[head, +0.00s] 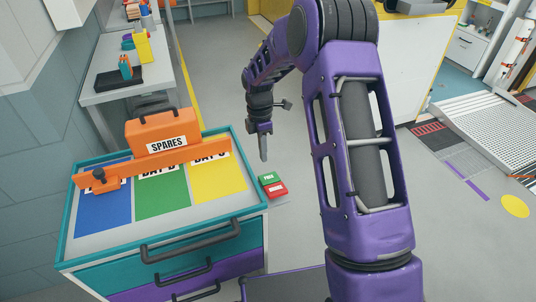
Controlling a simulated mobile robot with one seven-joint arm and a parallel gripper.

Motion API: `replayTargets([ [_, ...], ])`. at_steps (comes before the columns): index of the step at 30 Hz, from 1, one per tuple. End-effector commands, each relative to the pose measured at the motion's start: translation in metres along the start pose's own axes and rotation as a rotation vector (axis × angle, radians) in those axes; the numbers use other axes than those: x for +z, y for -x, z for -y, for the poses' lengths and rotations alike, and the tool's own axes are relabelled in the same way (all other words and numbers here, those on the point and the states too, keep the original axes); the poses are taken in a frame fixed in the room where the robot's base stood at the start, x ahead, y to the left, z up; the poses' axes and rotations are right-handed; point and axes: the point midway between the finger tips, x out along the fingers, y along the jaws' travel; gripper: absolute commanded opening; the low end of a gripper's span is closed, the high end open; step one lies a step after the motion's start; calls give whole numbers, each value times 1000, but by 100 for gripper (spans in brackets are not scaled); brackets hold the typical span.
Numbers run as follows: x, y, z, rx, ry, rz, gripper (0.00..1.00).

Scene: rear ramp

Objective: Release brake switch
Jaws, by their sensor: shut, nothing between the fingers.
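The brake switch (272,184) is a small two-part block at the right side of the teal cart (262,203). Its far half is green with white lettering, perhaps "FREE". Its near half is red, with lettering too small to read. My gripper (264,158) points down with its fingers shut and empty. In the head view its tips appear just above the green half, with a gap between them in the picture. The real distance in depth is hard to tell.
An orange SPARES box (164,131) and an orange bar (205,150) lie across the cart top, over blue, green and yellow panels. A grey bench (130,90) stands behind left. A perforated ramp (490,118) lies right. Grey floor around the gripper is clear.

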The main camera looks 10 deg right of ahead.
Motion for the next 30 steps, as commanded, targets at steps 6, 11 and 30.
replayTargets([
  [6, 2, 54, -6, 9, -2, 1, 0],
  [11, 2, 79, -7, 7, -2, 1, 0],
  [30, 2, 92, -7, 4, -3, 1, 0],
])
